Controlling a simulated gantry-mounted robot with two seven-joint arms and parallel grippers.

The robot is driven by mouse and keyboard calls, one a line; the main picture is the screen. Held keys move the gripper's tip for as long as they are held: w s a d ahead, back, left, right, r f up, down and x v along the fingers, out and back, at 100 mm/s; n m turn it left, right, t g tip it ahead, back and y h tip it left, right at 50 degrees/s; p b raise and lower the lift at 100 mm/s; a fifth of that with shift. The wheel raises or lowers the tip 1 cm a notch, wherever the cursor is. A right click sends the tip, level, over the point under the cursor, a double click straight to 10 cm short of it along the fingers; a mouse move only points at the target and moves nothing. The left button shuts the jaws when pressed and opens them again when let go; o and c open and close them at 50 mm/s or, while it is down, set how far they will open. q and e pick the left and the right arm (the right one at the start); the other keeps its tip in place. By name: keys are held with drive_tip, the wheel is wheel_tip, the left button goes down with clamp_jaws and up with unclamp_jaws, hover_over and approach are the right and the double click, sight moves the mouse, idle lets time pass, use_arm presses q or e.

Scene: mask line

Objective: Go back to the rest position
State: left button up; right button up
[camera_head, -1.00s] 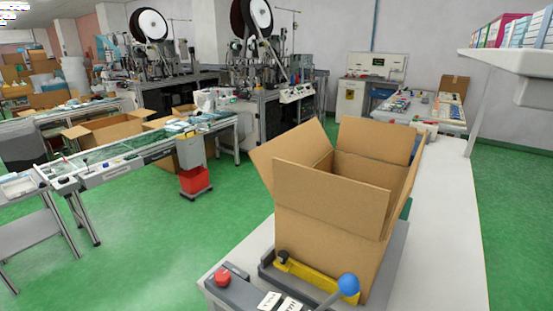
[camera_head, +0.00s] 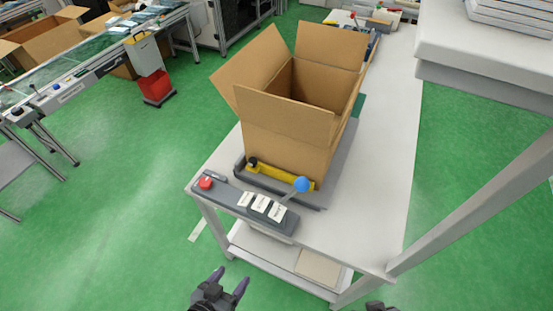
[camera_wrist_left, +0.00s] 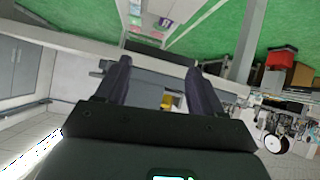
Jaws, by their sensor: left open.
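My left gripper (camera_head: 230,278) is at the bottom of the head view, in front of the white table. Its two dark fingers are apart and hold nothing. In the left wrist view the open fingers (camera_wrist_left: 159,74) also show with nothing between them. A small dark part of my right gripper (camera_head: 378,306) shows at the bottom edge of the head view. Its jaws cannot be made out. An open cardboard box (camera_head: 285,120) stands upright on the white table (camera_head: 385,150), away from both grippers.
A control panel with a red button (camera_head: 205,183) and a blue-knobbed lever (camera_head: 302,184) sits at the table's front end. A slanting post (camera_head: 480,205) and a white shelf (camera_head: 480,60) are at the right.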

use_arm(q)
drive_tip(key=s+a+r+n+g+y+p, duration=0.1)
drive_tip(key=s+a+n+g+y, duration=0.1)
drive_tip(key=s+a+g+y, duration=0.5)
wheel_tip(320, 180, up, 37)
drive_tip(key=s+a+h+p, duration=0.1)
drive_tip(key=a+h+p, duration=0.1)
drive_tip(key=p, duration=3.5)
drive_tip(key=shift+s+a, duration=0.15)
drive_tip(key=shift+a, duration=0.2)
drive_tip(key=shift+f, duration=0.1)
